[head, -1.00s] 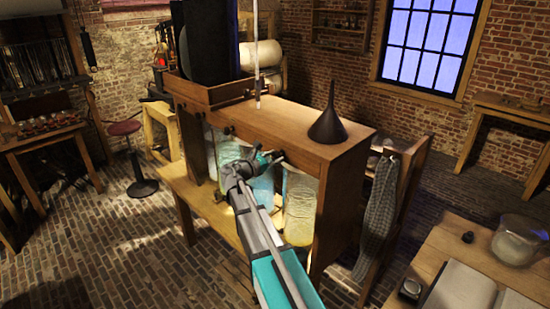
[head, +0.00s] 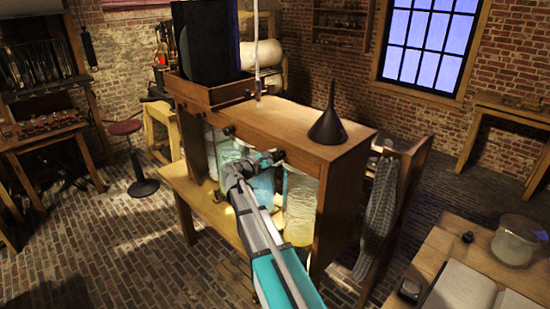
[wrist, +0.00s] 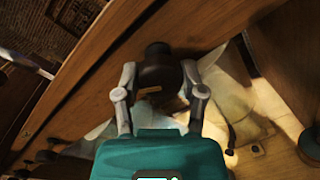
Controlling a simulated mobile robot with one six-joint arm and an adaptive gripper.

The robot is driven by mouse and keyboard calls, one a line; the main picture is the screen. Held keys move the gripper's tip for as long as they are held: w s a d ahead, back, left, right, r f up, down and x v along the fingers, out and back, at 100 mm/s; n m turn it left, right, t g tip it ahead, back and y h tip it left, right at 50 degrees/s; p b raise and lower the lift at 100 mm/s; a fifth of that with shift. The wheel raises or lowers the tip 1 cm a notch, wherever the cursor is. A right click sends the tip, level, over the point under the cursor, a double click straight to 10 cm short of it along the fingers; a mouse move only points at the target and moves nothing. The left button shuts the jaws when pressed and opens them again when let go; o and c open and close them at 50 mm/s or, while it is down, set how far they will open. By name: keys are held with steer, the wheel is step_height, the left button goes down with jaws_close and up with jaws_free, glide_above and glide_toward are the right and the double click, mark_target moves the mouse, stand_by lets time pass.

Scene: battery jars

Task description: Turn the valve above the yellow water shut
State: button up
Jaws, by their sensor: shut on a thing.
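A dark valve knob (head: 280,156) sits on the front board of the wooden cabinet, the rightmost of the knobs there. My gripper (head: 272,157) is at this knob; in the wrist view its two fingers (wrist: 158,82) are closed on either side of the dark valve (wrist: 157,54). A jar of pale yellow water (head: 300,212) stands below and to the right, inside the cabinet. A bluish jar (head: 263,185) is beside it, partly hidden by my arm. The knob's exact turn angle is hard to tell.
Other dark knobs (head: 229,131) line the cabinet board (head: 250,122) to the left. A black funnel (head: 329,122) stands on the cabinet top. A checked cloth (head: 377,215) hangs at the right. A table with an open book (head: 462,290) is at lower right.

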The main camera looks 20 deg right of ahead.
steer(key=m, duration=0.6)
steer(key=shift+t+y, duration=0.3)
steer(key=m, duration=0.5)
steer(key=shift+m+p, duration=0.3)
steer(key=o, duration=1.2)
steer(key=shift+c, duration=0.2)
